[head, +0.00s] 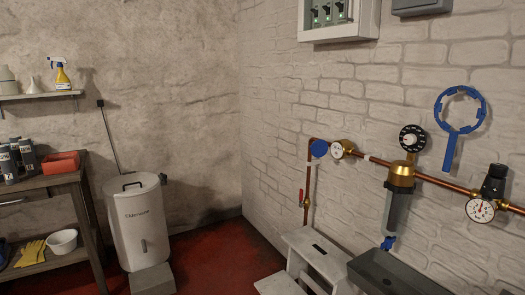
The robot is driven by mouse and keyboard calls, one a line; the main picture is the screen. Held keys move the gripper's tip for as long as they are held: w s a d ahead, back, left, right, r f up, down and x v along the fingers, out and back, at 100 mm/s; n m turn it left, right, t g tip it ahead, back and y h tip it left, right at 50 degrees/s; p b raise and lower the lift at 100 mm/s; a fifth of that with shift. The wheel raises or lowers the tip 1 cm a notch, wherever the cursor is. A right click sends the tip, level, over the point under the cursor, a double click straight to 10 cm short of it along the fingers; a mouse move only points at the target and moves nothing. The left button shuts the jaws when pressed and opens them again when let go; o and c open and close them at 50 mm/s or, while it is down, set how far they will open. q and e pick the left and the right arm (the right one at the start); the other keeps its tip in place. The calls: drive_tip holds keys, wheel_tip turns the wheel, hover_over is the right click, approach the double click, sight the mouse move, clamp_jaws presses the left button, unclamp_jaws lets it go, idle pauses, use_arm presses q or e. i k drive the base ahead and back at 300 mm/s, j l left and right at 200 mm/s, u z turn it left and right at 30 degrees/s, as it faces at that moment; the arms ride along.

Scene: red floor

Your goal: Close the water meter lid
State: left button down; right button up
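The water meter (338,150) is a small round brass-rimmed dial on the copper pipe, on the right wall near the pipe's corner. Its white face shows. A round blue disc, which looks like its lid (319,149), stands open at the left side of the dial and does not cover the face. The hinge between them is too small to make out. Neither of my grippers is in view.
A step stool (318,258) stands below the meter, beside a dark grey trough (395,274). A red-handled valve (305,199), filter housing (397,208), pressure gauge (480,209) and blue ring wrench (461,112) are nearby. A white bin (139,222) stands left. Red floor (215,250) lies between.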

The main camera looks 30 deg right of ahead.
sight(319, 148)
drive_tip(key=i+j+z, duration=0.1)
drive_tip(key=i, duration=1.3)
drive_tip(key=i+z, duration=0.35)
drive_tip(key=i+j+z, duration=0.1)
drive_tip(key=i+z, duration=0.15)
drive_tip(key=z, duration=0.15)
drive_tip(key=i+j+z, duration=0.2)
drive_tip(key=z, duration=0.15)
drive_tip(key=i+j+z, duration=0.1)
drive_tip(key=z, duration=0.3)
drive_tip(key=i+j+z, duration=0.2)
drive_tip(key=z, duration=0.25)
drive_tip(key=i+j+z, duration=0.2)
drive_tip(key=z, duration=0.2)
